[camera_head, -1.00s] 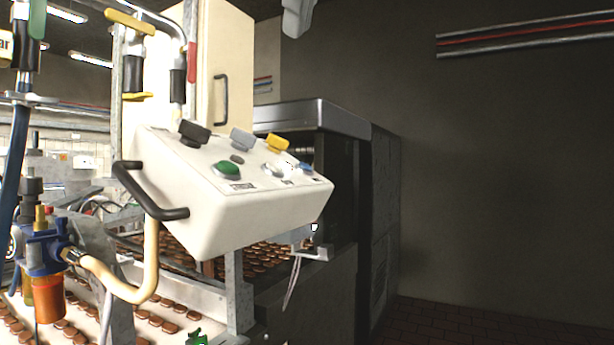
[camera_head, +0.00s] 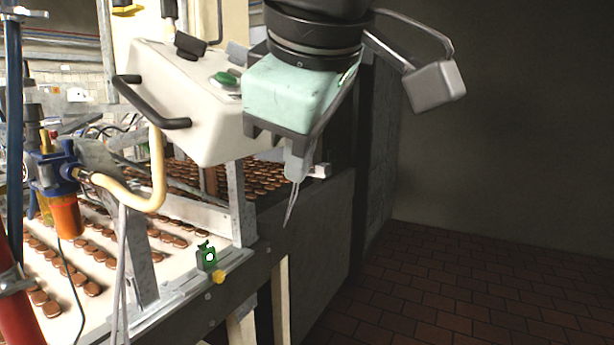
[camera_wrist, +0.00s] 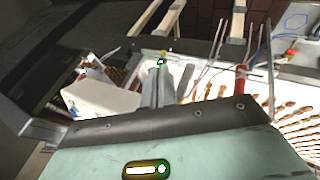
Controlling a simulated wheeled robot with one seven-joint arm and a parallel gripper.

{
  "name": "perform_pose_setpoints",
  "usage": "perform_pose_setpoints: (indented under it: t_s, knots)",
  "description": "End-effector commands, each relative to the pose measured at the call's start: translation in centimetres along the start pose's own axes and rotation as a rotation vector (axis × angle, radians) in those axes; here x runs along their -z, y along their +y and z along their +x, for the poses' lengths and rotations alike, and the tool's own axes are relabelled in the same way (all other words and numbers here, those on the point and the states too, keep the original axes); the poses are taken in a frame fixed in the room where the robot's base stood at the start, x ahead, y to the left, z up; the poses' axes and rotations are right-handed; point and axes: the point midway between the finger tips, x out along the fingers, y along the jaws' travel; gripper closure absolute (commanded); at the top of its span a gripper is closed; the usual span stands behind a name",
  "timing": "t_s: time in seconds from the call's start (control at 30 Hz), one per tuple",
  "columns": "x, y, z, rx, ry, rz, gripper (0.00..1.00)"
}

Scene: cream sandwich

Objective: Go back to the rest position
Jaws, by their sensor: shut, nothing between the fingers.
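My gripper (camera_head: 298,165) hangs down from the top of the head view, with a black wrist ring and a pale teal hand body. Its grey fingers point downward and look shut and empty. It is in front of the right part of the white control box (camera_head: 190,110) and hides some of its buttons. I cannot tell whether it touches the box. In the wrist view, the teal hand fills the bottom, and the fingertips are not clear. The white box also shows there (camera_wrist: 100,97).
A conveyor (camera_head: 110,215) with rows of brown biscuits runs at the left. Its metal side rail (camera_head: 225,280) carries a green fitting (camera_head: 206,256). A blue and orange filter unit (camera_head: 60,195) stands at far left. The tiled floor (camera_head: 430,285) at right is clear.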

Motion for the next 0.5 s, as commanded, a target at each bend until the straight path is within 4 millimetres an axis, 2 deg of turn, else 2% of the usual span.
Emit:
perform_pose_setpoints:
  t_s: [0.03,0.1,0.17,0.2,0.3,0.4,0.5]
  knots:
    - [-2.2,-1.3,2.6,0.052,-0.049,0.021,1.0]
    - [-5.5,-3.5,6.0,0.133,-0.108,0.065,1.0]
    - [-8.6,-5.5,8.5,0.199,-0.159,0.117,1.0]
    - [-10.7,-6.7,9.9,0.24,-0.192,0.157,1.0]
    - [-15.9,-9.7,12.7,0.325,-0.272,0.268,1.0]
    - [-20.3,-12.2,14.2,0.382,-0.336,0.374,1.0]
    - [-23.2,-13.9,15.0,0.412,-0.38,0.454,1.0]
